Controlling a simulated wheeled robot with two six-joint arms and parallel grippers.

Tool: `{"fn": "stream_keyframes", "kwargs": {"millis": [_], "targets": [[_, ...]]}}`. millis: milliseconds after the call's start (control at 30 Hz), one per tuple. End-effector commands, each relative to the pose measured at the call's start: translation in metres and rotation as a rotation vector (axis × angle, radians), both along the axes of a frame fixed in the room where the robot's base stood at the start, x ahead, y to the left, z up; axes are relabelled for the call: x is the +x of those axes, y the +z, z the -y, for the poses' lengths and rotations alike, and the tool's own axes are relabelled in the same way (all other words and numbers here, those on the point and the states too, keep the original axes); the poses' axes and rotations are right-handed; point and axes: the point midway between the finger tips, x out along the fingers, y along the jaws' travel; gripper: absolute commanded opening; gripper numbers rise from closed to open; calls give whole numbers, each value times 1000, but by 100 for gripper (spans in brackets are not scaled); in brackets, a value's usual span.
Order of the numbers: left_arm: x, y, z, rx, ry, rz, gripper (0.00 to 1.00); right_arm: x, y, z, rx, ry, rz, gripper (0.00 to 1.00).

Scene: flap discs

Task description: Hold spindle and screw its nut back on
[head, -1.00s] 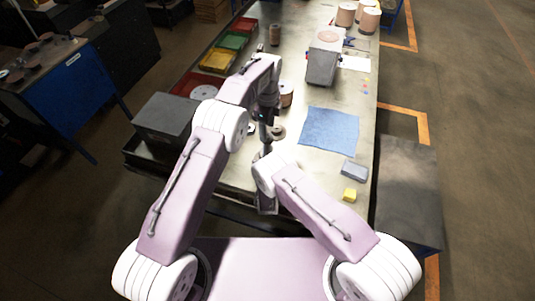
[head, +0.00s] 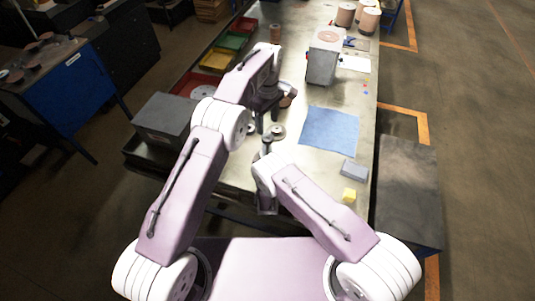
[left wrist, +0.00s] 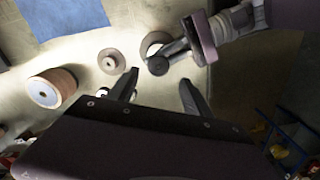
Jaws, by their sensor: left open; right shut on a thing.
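My right gripper (left wrist: 172,55) is shut on a dark spindle with a round top (left wrist: 158,65); in the head view it stands at the near part of the bench (head: 267,146). My left gripper (left wrist: 160,80) is open and empty, with its fingers apart beyond the spindle; in the head view it is above the bench (head: 268,118). A disc with a raised hub (left wrist: 110,61) lies flat near the left finger; the head view shows it too (head: 278,131). A small pale thing (left wrist: 103,92), partly hidden by that finger, may be the nut; I cannot tell.
A copper-sided disc stack (left wrist: 52,88) stands nearby. A dark box (head: 165,118) and coloured trays (head: 217,60) line the left. A grey box (head: 322,67) stands farther back.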

Motion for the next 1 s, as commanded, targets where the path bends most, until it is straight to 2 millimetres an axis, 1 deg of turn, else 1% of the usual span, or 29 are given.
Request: {"fn": "stream_keyframes", "kwargs": {"millis": [100, 367, 467, 700, 800, 900, 1000], "targets": [[2, 3, 1, -4, -4, 9, 58, 0, -1, 0, -1, 0, -3, 0], [2, 1, 1, -4, -6, 9, 58, 0, -1, 0, -1, 0, -3, 0], [2, -8, 1, -3, -7, 7, 58, 0, -1, 0, -1, 0, -2, 0], [1, -49, 0, -2, -7, 6, 58, 0, -1, 0, -1, 0, -3, 0], [1, -63, 0, -2, -8, 6, 58, 0, -1, 0, -1, 0, -2, 0], [2, -72, 1, -3, -8, 8, 58, 0, -1, 0, -1, 0, -3, 0], [2, -76, 1, -4, -8, 9, 58, 0, -1, 0, -1, 0, -3, 0]]}}
